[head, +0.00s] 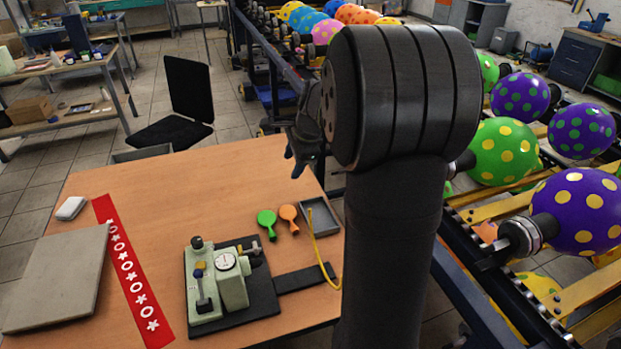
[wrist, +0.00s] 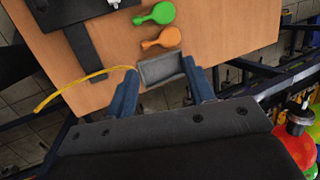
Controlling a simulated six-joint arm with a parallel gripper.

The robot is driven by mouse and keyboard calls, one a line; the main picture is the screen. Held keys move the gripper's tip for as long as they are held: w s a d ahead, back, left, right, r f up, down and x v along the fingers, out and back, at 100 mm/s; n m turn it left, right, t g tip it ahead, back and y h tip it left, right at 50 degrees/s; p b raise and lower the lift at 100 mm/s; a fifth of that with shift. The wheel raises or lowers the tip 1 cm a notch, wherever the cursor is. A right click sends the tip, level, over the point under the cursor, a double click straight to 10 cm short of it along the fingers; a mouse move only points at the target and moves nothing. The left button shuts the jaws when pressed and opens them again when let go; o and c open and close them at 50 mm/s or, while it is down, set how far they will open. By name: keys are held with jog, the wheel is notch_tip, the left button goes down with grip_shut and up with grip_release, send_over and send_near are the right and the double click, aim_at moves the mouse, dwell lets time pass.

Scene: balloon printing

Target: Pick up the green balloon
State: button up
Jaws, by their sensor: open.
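The green balloon (head: 267,220) is deflated and lies flat on the wooden table, left of an orange balloon (head: 289,215). In the wrist view the green balloon (wrist: 158,14) lies near the top edge, beyond the orange balloon (wrist: 165,38). My gripper (head: 297,165) is above the table's far right part, beyond both balloons and apart from them. In the wrist view my gripper (wrist: 164,88) shows its two blue fingers wide apart with nothing held. A small grey tray shows between them, below. The large dark arm link covers part of the head view.
The grey tray (head: 318,217) sits right of the orange balloon, with a yellow tube (head: 318,250) beside it. A green gauge device (head: 222,277) stands on a black base nearer me. A conveyor with inflated dotted balloons (head: 503,150) runs along the right.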

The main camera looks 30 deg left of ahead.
jog(key=n+g+h, duration=0.1)
jog(key=n+h, duration=0.3)
jog(key=n, duration=1.4)
send_over(272, 233)
jog(key=f, duration=2.3)
jog(key=shift+a+f, duration=0.25)
jog(key=shift+d+f, duration=0.15)
jog(key=shift+f, duration=1.2)
jog(key=shift+d+f, duration=0.15)
jog(key=shift+f, duration=1.2)
jog(key=c, duration=0.9)
